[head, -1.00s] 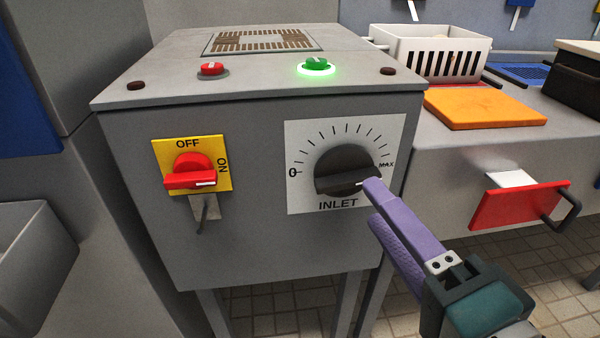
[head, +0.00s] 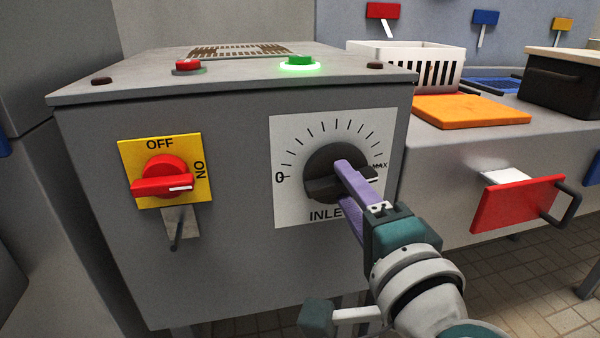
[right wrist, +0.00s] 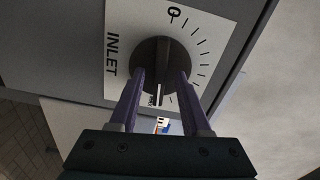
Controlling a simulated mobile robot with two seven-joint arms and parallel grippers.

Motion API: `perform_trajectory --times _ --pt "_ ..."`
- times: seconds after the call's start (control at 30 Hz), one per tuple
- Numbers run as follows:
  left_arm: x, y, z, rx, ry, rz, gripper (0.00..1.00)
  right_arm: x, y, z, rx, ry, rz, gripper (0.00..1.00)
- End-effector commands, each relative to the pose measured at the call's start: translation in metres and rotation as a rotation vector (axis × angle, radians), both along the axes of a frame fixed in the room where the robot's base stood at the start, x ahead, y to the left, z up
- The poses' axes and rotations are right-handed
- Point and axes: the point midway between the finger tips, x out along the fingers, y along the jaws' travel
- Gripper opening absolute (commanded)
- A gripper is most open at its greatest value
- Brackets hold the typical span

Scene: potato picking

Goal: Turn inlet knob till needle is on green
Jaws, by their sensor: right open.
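The inlet knob (head: 322,168) is a round black dial with a raised bar, on a white INLET plate with tick marks from 0 to MAX. It also shows in the right wrist view (right wrist: 155,55). The bar's white mark points toward the MAX side. My right gripper (head: 345,170) is open, its purple fingers at the knob's front. In the right wrist view its fingertips (right wrist: 160,75) stand either side of the bar; contact is unclear. I see no gauge, needle or green zone. My left gripper is out of view.
A red switch (head: 160,178) on a yellow OFF/ON plate is left of the knob, on the grey box (head: 230,270). Red (head: 188,65) and lit green (head: 300,60) buttons sit on top. An orange board (head: 470,109) and a red-fronted handle (head: 515,205) are at right.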

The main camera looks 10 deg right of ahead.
Motion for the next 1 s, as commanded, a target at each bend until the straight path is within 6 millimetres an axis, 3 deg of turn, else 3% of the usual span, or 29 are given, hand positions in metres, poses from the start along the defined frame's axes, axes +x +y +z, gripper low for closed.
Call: perform_trajectory --times 0.3,0.7,1.0 --pt "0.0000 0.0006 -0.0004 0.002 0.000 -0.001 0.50 0.0025 0.0002 0.0005 0.001 0.000 0.000 0.45" --pt "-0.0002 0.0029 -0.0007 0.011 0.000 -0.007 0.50 0.0023 0.0000 0.0004 0.000 0.000 0.000 0.00" --pt "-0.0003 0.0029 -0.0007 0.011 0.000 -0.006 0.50 0.0022 0.0000 0.0004 0.000 -0.001 0.000 0.00"
